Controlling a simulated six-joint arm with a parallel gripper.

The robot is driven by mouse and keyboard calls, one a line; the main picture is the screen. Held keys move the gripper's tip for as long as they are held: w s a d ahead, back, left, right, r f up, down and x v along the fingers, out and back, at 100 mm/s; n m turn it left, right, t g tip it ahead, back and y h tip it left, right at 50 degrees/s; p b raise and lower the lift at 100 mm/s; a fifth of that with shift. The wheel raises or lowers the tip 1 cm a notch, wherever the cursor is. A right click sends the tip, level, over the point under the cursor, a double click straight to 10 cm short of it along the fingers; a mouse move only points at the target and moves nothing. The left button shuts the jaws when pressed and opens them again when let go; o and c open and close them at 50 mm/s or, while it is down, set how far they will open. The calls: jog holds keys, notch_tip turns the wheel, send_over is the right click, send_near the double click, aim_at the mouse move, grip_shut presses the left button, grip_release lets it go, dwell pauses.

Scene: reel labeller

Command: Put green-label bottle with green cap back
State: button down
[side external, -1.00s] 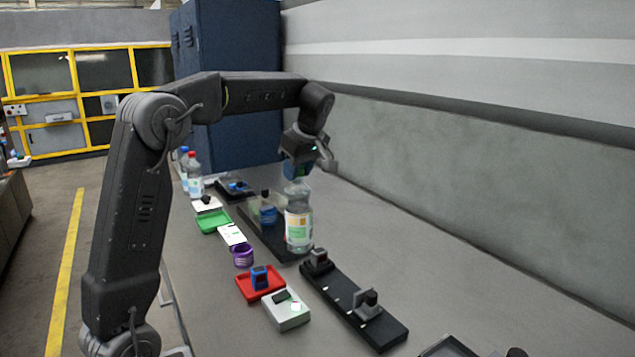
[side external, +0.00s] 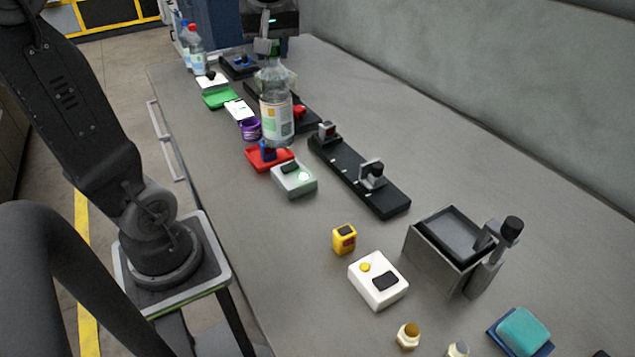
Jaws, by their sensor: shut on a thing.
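A clear bottle (side external: 275,108) with a green cap (side external: 275,48) and an orange-and-green label is upright near the middle back of the bench. My gripper (side external: 267,47) is above it, shut on its top around the cap. The bottle's lower end overlaps the area between a red tray (side external: 281,163) and a black station base (side external: 309,122). I cannot tell whether its bottom touches the bench. A red-capped bottle (side external: 196,52) and a blue-capped bottle (side external: 184,40) stand at the far left.
A black rail with clamps (side external: 345,175), a grey-white box (side external: 294,180) and a purple ring (side external: 249,129) are near the bottle. A grey metal bin (side external: 430,258), a white button box (side external: 378,283) and a yellow block (side external: 344,239) lie nearer.

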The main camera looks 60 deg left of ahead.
aim_at(264, 82)
jog(key=s+d, duration=0.1)
jog(key=s+f+m, duration=0.1)
jog(key=s+d+m, duration=0.1)
jog(key=shift+s+d+f+t, duration=0.2)
jog(key=shift+s+d+t, duration=0.05)
jog(key=shift+d+t, duration=0.15)
jog(key=shift+s+d+f, duration=0.15)
jog(key=w+d+f, duration=0.6)
jog(key=d+f, duration=0.4)
jog(key=f, duration=0.1)
jog(key=shift+m, duration=0.3)
jog(key=shift+f, duration=0.2)
jog(key=c, duration=0.8)
grip_release()
jog(key=shift+s+f, duration=0.1)
